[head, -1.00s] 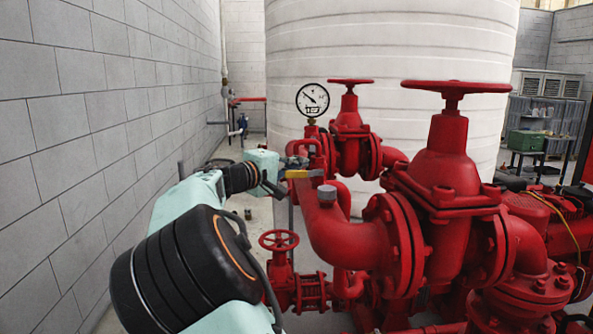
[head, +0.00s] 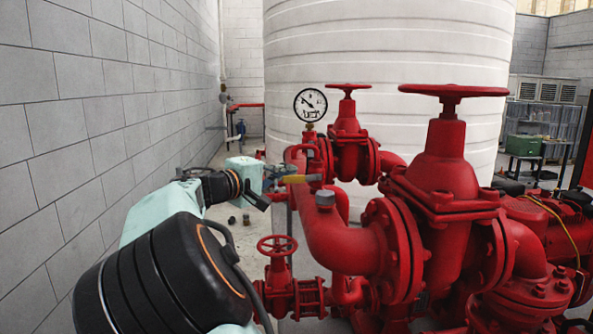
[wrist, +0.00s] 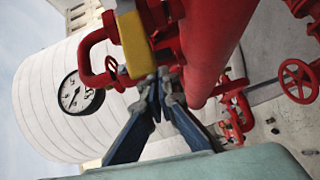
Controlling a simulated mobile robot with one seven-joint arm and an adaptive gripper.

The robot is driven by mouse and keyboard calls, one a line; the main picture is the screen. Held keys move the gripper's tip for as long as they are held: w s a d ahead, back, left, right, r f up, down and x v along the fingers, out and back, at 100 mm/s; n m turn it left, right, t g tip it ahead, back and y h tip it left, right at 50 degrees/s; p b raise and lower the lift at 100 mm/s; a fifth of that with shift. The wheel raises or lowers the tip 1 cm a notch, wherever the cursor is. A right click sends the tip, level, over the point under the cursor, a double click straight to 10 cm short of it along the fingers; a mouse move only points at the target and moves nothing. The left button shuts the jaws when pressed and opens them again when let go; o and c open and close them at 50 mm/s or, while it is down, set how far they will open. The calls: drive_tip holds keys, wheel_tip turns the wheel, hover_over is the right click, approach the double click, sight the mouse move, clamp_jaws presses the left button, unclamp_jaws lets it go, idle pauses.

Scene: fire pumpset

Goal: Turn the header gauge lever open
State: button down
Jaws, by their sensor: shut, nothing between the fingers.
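The header gauge lever has a yellow handle (head: 301,179), lying roughly level and pointing left from the red pipework in the head view. In the wrist view the yellow handle (wrist: 134,42) stands at the top, just beyond my fingertips. The round white gauge (head: 310,104) stands above and behind it, and also shows in the wrist view (wrist: 76,93). My gripper (head: 279,173) is at the left end of the handle. In the wrist view my gripper (wrist: 162,82) has its blue-grey fingers shut together, with nothing visible between them. I cannot tell whether the tips touch the handle.
A thick red pipe (head: 345,245) and large red gate valve (head: 440,160) stand right of the lever. A small red handwheel (head: 277,245) is below. A block wall (head: 70,120) runs along the left, and a white tank (head: 400,50) stands behind.

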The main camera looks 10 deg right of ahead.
drive_tip(key=s+a+r+p, duration=0.1)
drive_tip(key=s+a+p, duration=0.2)
drive_tip(key=a+p, duration=0.5)
drive_tip(key=p, duration=0.6)
drive_tip(key=shift+s+a+r, duration=0.2)
drive_tip(key=shift+a, duration=0.05)
drive_tip(key=p, duration=0.2)
approach(310, 158)
drive_tip(key=w+d+f, duration=0.2)
drive_tip(key=w+d, duration=0.1)
drive_tip(key=w, duration=0.3)
drive_tip(key=shift+s+d+f, duration=0.15)
drive_tip(key=shift+s+d, duration=0.05)
drive_tip(key=shift+s, duration=0.05)
drive_tip(key=shift+f, duration=0.1)
